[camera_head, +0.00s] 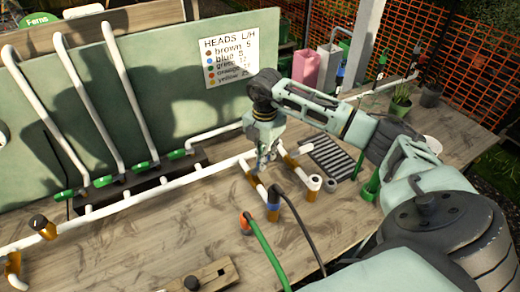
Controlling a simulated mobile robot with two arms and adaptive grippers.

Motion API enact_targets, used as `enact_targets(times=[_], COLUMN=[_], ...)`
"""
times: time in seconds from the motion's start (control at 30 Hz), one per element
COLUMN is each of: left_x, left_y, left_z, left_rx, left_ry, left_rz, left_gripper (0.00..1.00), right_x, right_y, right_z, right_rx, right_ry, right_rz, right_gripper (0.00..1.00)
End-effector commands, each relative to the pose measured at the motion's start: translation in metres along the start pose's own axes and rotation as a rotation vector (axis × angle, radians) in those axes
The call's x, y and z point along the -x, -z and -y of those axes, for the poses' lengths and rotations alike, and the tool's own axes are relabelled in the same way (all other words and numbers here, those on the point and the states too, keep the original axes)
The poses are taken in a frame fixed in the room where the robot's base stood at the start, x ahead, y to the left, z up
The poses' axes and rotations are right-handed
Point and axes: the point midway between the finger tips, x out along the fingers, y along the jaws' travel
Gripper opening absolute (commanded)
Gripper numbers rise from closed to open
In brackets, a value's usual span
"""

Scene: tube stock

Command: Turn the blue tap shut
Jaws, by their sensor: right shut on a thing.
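My right gripper (264,160) points down from the end of my right arm. It is shut at a tap on the white pipe (195,172) with short orange-ended branches. The fingers hide most of what they hold, so the handle's colour is hard to make out. A blue collar (273,206) shows on the branch just below the gripper, and a black hose (308,228) leads from there towards the front. My left gripper is not in view.
A green hose (268,255) with an orange end lies left of the black hose. Tall white pipes (92,95) with green fittings stand before the green board (165,90). A wooden block (212,275) lies at the front edge.

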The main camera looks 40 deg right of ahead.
Motion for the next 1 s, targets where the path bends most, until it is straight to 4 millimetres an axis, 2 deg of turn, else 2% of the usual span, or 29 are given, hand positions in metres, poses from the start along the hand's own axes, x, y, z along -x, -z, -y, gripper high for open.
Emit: enact_targets(times=[0.3, 0.5, 1.0], left_x=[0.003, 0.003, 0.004], left_y=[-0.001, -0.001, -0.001], left_z=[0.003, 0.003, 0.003], left_rx=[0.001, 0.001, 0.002], left_ry=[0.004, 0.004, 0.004], left_rz=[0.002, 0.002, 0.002], left_gripper=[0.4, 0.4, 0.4], right_x=[0.001, 0.001, 0.001], right_y=[0.001, 0.002, 0.003], right_z=[0.012, 0.017, 0.02], right_rx=[-0.255, -0.359, -0.437], right_ry=[-0.003, -0.003, -0.003], right_rz=[0.002, 0.003, 0.003], right_gripper=[0.0, 0.0, 0.0])
